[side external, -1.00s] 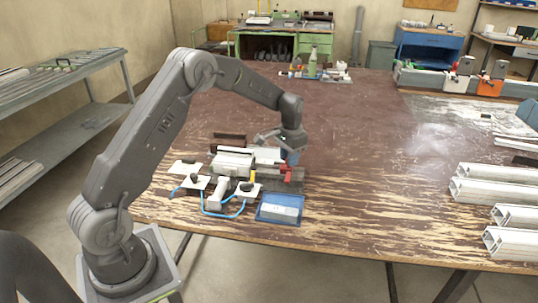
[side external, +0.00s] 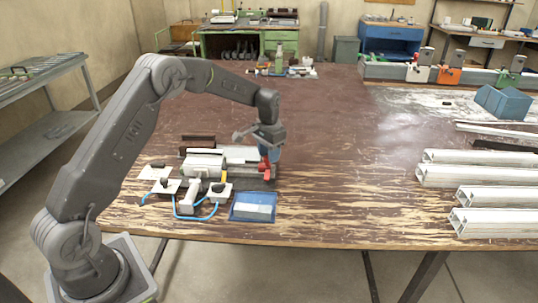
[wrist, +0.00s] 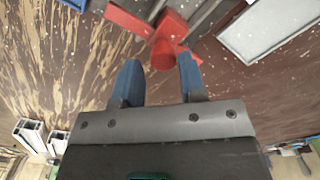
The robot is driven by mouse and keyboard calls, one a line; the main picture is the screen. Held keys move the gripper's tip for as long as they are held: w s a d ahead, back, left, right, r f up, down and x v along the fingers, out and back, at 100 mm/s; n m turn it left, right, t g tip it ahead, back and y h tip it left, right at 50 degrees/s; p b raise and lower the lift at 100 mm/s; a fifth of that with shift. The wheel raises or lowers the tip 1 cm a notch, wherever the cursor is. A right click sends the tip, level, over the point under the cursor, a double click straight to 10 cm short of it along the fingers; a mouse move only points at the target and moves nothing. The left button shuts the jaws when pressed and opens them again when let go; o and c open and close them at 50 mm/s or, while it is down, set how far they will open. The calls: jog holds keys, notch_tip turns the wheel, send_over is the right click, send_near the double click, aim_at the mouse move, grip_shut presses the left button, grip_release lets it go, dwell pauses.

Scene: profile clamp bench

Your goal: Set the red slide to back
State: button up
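The red slide (side external: 264,172) is at the right end of the clamp fixture (side external: 208,163) on the table. In the wrist view its red knob (wrist: 163,53) stands just beyond my fingertips, in line with the gap between them and nearer the right finger. My gripper (side external: 270,155) is low over the slide, with its blue fingers pointing down. In the wrist view the two fingers (wrist: 158,68) are apart with nothing clamped between them. I cannot tell whether a finger touches the knob. My fingers partly hide the slide in the side view.
A blue tray (side external: 238,215) holding a pale block lies in front of the fixture. Aluminium profiles (side external: 480,158) lie at the table's right. The middle of the table is clear.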

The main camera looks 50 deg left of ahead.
notch_tip(320, 180, up, 13)
dwell(0.3)
jog(key=s+d+r+t, duration=0.1)
jog(key=s+d+r, duration=0.35)
jog(key=s, duration=0.25)
jog(key=s+d+r+t, duration=0.2)
jog(key=s+d+r, duration=0.2)
jog(key=s+r, duration=0.25)
jog(key=s+d+f+t, duration=0.1)
jog(key=s+d+f, duration=0.1)
jog(key=s, duration=0.8)
jog(key=s+d+f+t, duration=0.1)
jog(key=s+d+f, duration=0.2)
jog(key=s, duration=0.7)
jog(key=shift+d+t, duration=0.3)
jog(key=shift+d, duration=0.25)
